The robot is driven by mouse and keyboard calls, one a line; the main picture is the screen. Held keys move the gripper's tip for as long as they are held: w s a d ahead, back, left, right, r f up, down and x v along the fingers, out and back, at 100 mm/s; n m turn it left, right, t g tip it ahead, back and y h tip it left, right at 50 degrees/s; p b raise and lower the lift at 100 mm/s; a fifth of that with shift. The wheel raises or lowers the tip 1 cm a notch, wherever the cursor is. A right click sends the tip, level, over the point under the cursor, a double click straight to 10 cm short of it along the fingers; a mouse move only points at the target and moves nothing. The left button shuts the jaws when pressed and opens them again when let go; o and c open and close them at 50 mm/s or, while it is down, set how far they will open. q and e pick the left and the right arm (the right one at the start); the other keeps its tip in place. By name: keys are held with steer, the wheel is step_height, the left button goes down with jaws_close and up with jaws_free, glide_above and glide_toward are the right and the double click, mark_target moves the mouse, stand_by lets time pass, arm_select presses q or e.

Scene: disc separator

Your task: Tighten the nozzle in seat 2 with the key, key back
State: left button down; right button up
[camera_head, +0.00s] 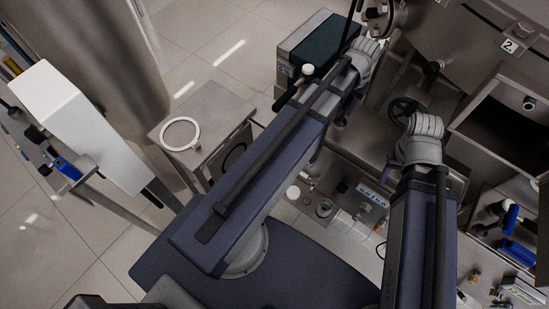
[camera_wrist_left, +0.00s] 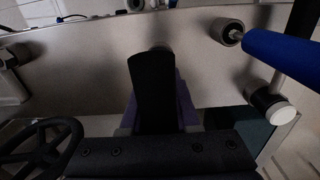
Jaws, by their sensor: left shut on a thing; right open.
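My left gripper (camera_head: 376,12) is at the top edge of the head view, in front of the steel machine. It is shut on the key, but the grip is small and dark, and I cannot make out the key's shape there. In the left wrist view, a blue handle (camera_wrist_left: 282,55) with a thin metal shaft points at a round dark fitting (camera_wrist_left: 228,32) on a grey panel. I cannot tell whether the shaft touches it. A label reading 2 (camera_head: 508,46) is on the machine at upper right. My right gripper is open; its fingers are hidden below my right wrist.
A black handwheel (camera_head: 404,108) is beside my right wrist; it also shows in the left wrist view (camera_wrist_left: 38,145). A steel side table (camera_head: 215,103) carries a pale ring (camera_head: 181,134). Blue-handled items (camera_head: 511,218) sit at lower right. The floor at left has free room.

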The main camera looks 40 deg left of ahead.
arm_select(q)
steer(key=shift+r+p, duration=3.7)
steer(key=shift+f, duration=0.1)
steer(key=shift+f, duration=0.15)
